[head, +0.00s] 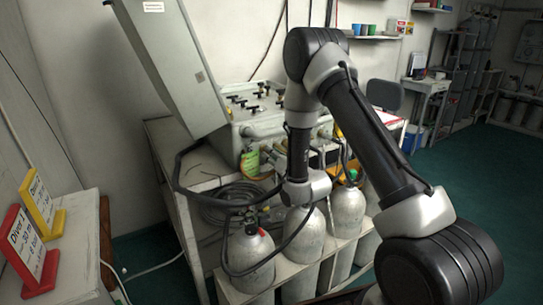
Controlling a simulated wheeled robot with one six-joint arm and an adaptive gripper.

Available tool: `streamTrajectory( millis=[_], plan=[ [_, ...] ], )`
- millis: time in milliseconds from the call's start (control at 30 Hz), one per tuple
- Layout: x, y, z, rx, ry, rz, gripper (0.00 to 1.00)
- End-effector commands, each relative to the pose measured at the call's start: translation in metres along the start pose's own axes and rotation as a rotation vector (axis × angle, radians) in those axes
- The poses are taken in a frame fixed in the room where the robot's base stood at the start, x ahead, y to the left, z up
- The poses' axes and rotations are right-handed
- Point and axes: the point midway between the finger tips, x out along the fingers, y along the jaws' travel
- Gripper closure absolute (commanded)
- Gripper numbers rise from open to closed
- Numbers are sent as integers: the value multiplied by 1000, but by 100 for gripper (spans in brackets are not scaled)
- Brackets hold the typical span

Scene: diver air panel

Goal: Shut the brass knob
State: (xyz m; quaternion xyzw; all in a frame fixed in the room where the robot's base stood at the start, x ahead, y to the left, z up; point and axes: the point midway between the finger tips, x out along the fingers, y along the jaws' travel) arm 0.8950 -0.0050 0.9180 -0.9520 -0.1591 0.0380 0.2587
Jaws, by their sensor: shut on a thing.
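The grey air panel (232,137) stands on a bench, with several black-handled valves (258,95) on its sloped top. My arm reaches over from the right and bends down in front of the panel. My gripper (321,154) is only partly visible beside and behind my wrist, at the panel's front face. It is shut on what appears to be the brass knob. The contact is hidden, and how far the knob is turned cannot be seen. A brass-coloured fitting (325,132) shows just above it.
Grey cylinders (248,262) stand in a rack below the panel. Black hoses (222,205) coil on the shelf at left. Red (28,252) and yellow (41,205) signs stand on the left table. Floor (455,160) is clear at right.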

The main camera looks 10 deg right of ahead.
Motion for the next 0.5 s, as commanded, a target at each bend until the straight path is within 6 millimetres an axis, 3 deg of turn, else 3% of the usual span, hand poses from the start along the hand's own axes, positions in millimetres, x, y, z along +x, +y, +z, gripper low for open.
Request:
streamTrajectory(
  millis=[500],
  plan=[
    [0,1,0,250,4,2,100]
  ],
)
